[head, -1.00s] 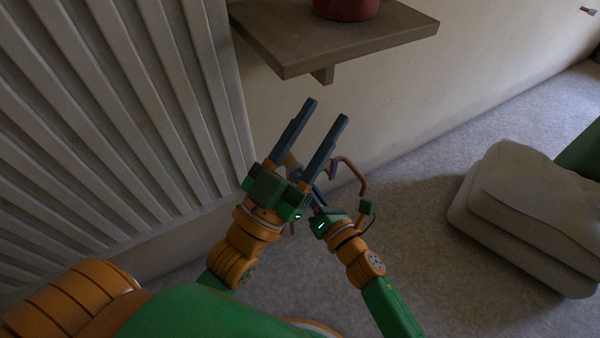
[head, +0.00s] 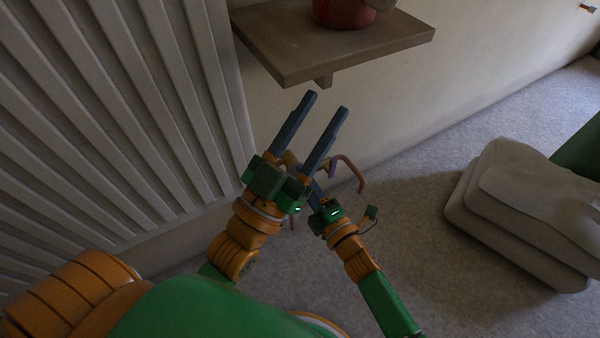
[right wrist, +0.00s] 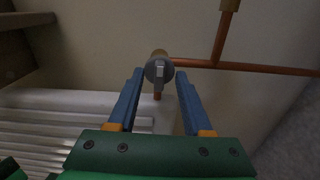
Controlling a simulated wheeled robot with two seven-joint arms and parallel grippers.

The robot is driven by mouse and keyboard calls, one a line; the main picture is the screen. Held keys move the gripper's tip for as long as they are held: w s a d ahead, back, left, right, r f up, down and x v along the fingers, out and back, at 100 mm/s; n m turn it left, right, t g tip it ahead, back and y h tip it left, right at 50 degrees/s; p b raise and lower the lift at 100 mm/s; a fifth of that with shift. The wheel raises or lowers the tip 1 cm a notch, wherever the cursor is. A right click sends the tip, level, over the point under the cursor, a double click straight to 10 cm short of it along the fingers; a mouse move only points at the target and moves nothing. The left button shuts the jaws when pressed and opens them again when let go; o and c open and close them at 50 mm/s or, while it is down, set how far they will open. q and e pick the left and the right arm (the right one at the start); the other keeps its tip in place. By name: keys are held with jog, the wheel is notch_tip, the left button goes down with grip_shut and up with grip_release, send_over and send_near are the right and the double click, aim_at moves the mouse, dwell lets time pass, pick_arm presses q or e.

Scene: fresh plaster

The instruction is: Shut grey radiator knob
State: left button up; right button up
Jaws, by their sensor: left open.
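The grey radiator knob (right wrist: 158,70) shows in the right wrist view, at the end of a copper pipe fitting, with a raised bar across its face. My right gripper (right wrist: 158,71) is open, with one blue finger on each side of the knob; I cannot tell whether they touch it. In the head view my right gripper is low in the middle, partly hidden behind my left gripper (head: 327,102). My left gripper is open and empty, pointing up toward the shelf. The knob is not clearly visible in the head view.
A white ribbed radiator (head: 150,90) fills the left. A wooden shelf (head: 290,45) with a red pot (head: 343,12) juts from the wall above my left gripper. Copper pipe (right wrist: 245,66) runs along the wall. Grey cushions (head: 520,215) lie at right; carpet between is clear.

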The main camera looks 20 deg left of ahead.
jog(key=p+v, duration=0.5)
jog(key=v, duration=0.6)
jog(key=shift+s+r+p, duration=0.3)
jog(key=shift+s+r, duration=0.05)
jog(key=shift+s, duration=0.2)
jog(key=shift+r, duration=0.1)
